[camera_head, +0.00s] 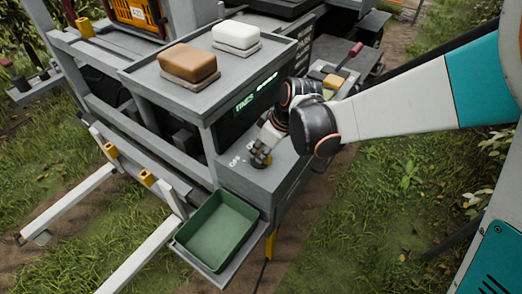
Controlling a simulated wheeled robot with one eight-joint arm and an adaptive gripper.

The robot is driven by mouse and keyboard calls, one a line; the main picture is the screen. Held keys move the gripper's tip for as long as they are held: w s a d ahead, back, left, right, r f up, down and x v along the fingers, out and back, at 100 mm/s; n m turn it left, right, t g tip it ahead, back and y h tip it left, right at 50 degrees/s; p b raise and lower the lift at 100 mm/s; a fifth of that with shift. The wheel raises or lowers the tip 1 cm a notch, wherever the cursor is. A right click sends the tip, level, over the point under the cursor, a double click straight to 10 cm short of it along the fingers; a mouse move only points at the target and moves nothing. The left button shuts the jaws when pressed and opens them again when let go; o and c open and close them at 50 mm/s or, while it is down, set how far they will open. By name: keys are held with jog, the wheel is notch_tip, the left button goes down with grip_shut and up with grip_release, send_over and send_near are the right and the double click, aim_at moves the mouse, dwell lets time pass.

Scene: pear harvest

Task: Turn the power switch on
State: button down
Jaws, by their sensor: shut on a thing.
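My gripper (262,157) is on the sloping grey control panel (270,180) of the machine, with its fingers pointing down at a small dark round knob with a yellow part, the power switch (261,162). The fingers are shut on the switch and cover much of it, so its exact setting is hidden. Small white markings (235,160) show on the panel just left of the switch. A dark display (255,96) with lit green text is above the panel, partly behind my gripper.
A brown block (188,62) and a white block (236,35) sit on the machine's top shelf (150,75). A green tray (217,228) is below the panel. A lever with a red knob (355,50) stands behind my arm.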

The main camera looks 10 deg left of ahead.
jog(key=m+t, duration=0.1)
jog(key=m, duration=0.2)
jog(key=shift+s+m+h, duration=0.15)
jog(key=shift+m+h, duration=0.15)
jog(key=shift+h, duration=0.1)
jog(key=shift+m+t+h+b, duration=0.45)
jog(key=shift+m+t, duration=0.15)
jog(key=shift+m, duration=0.9)
jog(key=c, duration=1.5)
grip_release()
